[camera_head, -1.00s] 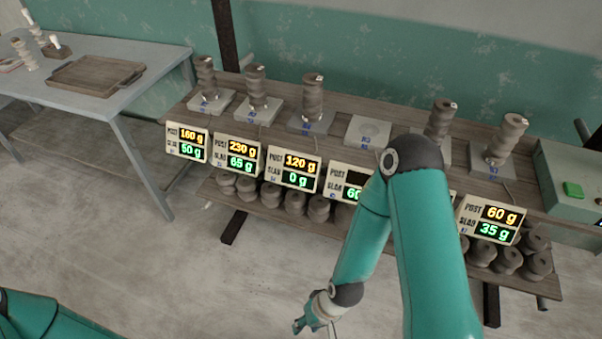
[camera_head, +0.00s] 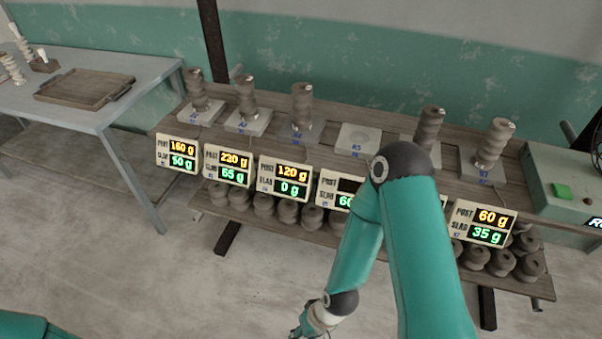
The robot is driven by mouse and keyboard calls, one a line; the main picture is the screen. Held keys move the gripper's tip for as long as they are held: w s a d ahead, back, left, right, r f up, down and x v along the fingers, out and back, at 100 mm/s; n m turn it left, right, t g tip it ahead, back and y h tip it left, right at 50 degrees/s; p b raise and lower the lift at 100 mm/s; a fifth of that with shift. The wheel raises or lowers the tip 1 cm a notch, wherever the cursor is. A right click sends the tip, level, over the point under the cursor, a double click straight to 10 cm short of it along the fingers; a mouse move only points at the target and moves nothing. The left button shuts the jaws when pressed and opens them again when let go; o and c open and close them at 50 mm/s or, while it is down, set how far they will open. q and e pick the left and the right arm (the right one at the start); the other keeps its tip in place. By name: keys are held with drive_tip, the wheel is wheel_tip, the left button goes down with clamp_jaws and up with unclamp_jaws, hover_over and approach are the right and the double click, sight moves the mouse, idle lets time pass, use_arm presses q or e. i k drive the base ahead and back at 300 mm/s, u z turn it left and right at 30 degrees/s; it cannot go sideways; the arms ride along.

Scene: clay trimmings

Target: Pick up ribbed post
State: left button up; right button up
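Several ribbed grey-brown clay posts stand upright on small slabs along the wooden bench: the leftmost (camera_head: 195,90), the second (camera_head: 246,97), the third (camera_head: 302,104), one behind my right arm (camera_head: 429,128), and the rightmost (camera_head: 494,143). The slab marked 5 (camera_head: 358,139) bears no post. My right arm crosses the middle of the view. Its gripper (camera_head: 303,332) is low at the bottom edge, in front of and below the bench, partly cut off; its fingers do not show clearly. Only a piece of my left arm shows at bottom left; its gripper is out of view.
Display signs, such as one reading 120 g and 0 g (camera_head: 285,180), line the bench front. Rounded clay pieces (camera_head: 288,211) fill the lower shelf. A side table (camera_head: 60,103) holds a wooden tray (camera_head: 84,87). A green machine (camera_head: 560,185) stands at right. The floor in front is clear.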

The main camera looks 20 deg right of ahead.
sight(500, 130)
drive_tip(key=u, duration=1.6)
drive_tip(key=i, duration=0.1)
drive_tip(key=z, duration=2.75)
